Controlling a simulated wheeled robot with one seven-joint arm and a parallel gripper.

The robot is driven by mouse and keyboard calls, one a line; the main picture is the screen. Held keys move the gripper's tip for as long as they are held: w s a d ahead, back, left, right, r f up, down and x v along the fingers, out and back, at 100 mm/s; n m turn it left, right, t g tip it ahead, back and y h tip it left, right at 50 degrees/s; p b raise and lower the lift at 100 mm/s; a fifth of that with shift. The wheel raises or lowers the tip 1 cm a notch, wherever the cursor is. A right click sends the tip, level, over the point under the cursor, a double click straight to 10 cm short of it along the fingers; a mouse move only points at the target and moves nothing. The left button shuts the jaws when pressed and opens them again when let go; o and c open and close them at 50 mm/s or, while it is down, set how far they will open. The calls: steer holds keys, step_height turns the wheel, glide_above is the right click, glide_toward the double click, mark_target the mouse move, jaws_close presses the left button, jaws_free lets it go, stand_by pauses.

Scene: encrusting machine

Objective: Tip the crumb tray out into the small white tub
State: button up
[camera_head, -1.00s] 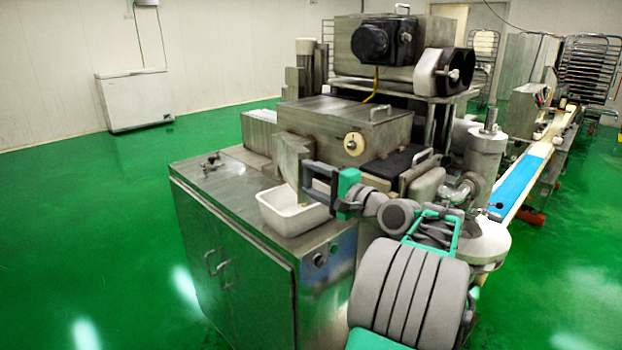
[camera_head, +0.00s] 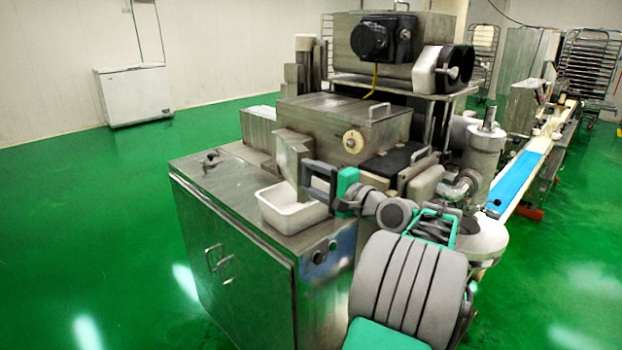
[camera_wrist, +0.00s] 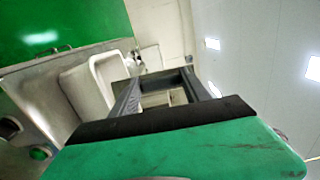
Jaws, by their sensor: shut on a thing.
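The small white tub (camera_head: 290,217) sits on the steel cabinet top at the machine's front corner; its rim also shows left of my gripper in the wrist view (camera_wrist: 75,88). The crumb tray (camera_head: 290,158) looks like a grey metal piece, steeply tilted, its lower end over or inside the tub. My gripper (camera_head: 307,180) is at the tray's right side, shut on it, above the tub's right part. In the wrist view my gripper (camera_wrist: 160,82) hides much of the tray. I cannot see any crumbs or the inside of the tray.
The steel cabinet (camera_head: 225,180) has free top space left of the tub, with a small fitting (camera_head: 210,160) there. The encrusting machine (camera_head: 340,120) rises close behind the tray. A conveyor with a blue belt (camera_head: 516,182) runs back at right. Green floor is clear at left.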

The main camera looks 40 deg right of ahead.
step_height(320, 180, up, 7)
steer(key=n+g+h+b, duration=0.1)
steer(key=n+b, duration=0.1)
steer(key=n, duration=0.2)
steer(key=n+g+h+b, duration=0.1)
steer(key=n+g+b, duration=0.1)
steer(key=n, duration=0.1)
steer(key=n+g+h+b, duration=0.1)
steer(key=n+h+b, duration=0.1)
steer(key=n+b, duration=0.1)
steer(key=shift+a+f+n+g, duration=0.15)
steer(key=shift+n+g, duration=0.15)
steer(key=shift+n, duration=0.5)
steer(key=shift+r+n+g+h+b, duration=0.3)
steer(key=shift+r+n+h+b, duration=0.55)
steer(key=shift+r+n, duration=0.35)
